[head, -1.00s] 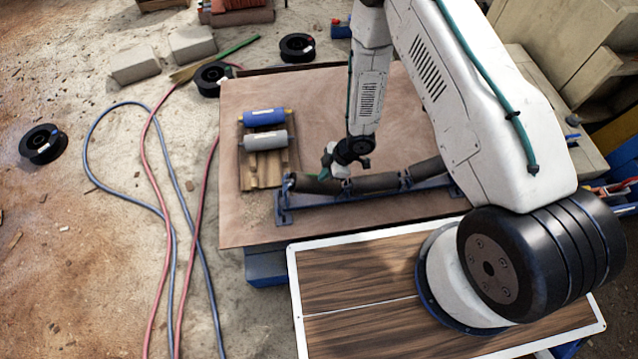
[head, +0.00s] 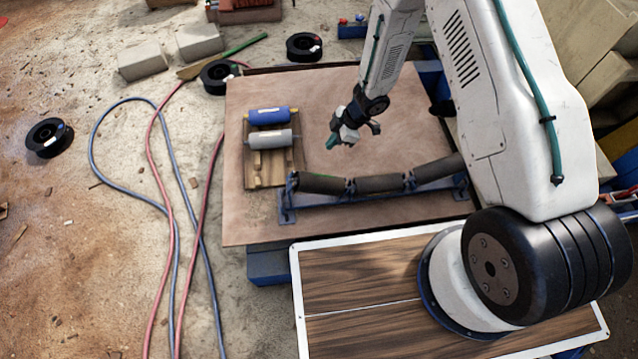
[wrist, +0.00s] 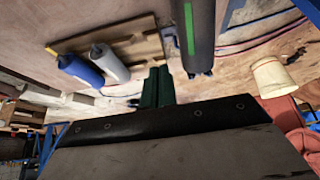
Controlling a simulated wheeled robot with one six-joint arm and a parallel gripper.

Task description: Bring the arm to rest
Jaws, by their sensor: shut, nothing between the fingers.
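My gripper (head: 331,141) hangs in the air above the brown table board (head: 375,105), behind the roller frame in the head view. Its green fingers (wrist: 157,88) are together and empty in the wrist view. A blue roller (head: 268,116) and a grey roller (head: 270,140) lie on a small wooden rack (head: 262,178) left of my gripper. A row of dark rollers (head: 377,184) rests on the blue frame (head: 325,202) nearer to me. A dark roller with a green mark (wrist: 192,38) shows near the top of the wrist view.
Blue and red hoses (head: 152,150) run over the floor at left. Black spools (head: 47,138), concrete blocks (head: 142,59) and a green-handled broom (head: 245,45) lie around the table. Wooden crates (head: 560,50) stand at the right. The board behind the frame is mostly clear.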

